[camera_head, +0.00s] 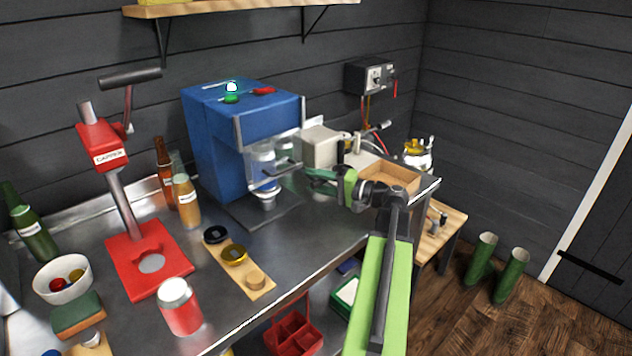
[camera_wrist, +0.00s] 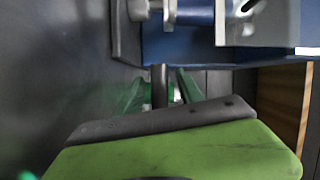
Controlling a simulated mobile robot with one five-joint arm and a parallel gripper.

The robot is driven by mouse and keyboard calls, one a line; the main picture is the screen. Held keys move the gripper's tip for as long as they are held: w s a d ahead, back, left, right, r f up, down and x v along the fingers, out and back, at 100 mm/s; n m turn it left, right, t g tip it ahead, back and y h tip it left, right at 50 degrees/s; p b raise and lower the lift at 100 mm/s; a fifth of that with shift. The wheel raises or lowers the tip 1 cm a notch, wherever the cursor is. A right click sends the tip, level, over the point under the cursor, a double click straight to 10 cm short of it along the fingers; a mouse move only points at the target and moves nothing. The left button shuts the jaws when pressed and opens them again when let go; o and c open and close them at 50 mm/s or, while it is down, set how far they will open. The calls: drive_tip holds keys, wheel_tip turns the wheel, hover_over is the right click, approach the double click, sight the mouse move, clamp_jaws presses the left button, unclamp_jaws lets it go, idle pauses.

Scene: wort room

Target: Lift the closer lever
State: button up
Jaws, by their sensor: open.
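A blue machine (camera_head: 215,140) stands at the back of the steel bench, with a metal frame and clear parts at its front. A short dark bar (camera_head: 283,170) sticks out from its front; I take this as the closer lever, but cannot be sure. My gripper (camera_head: 308,176) is at the right of this bar, its green fingers open. In the wrist view a dark rod (camera_wrist: 160,86) shows between the green fingers (camera_wrist: 162,96); contact cannot be told. The blue body (camera_wrist: 200,46) and metal fittings show above it.
A red capper (camera_head: 100,146) with a long dark handle stands at left. Bottles, a white bowl (camera_head: 62,278), a red-and-white jar (camera_head: 180,306) and a wooden strip with caps (camera_head: 258,280) occupy the bench. A beige box (camera_head: 320,147) and wooden tray (camera_head: 390,176) are close to my arm.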

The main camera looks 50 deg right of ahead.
drive_tip(key=shift+c, duration=0.4)
clamp_jaws()
idle(1.0)
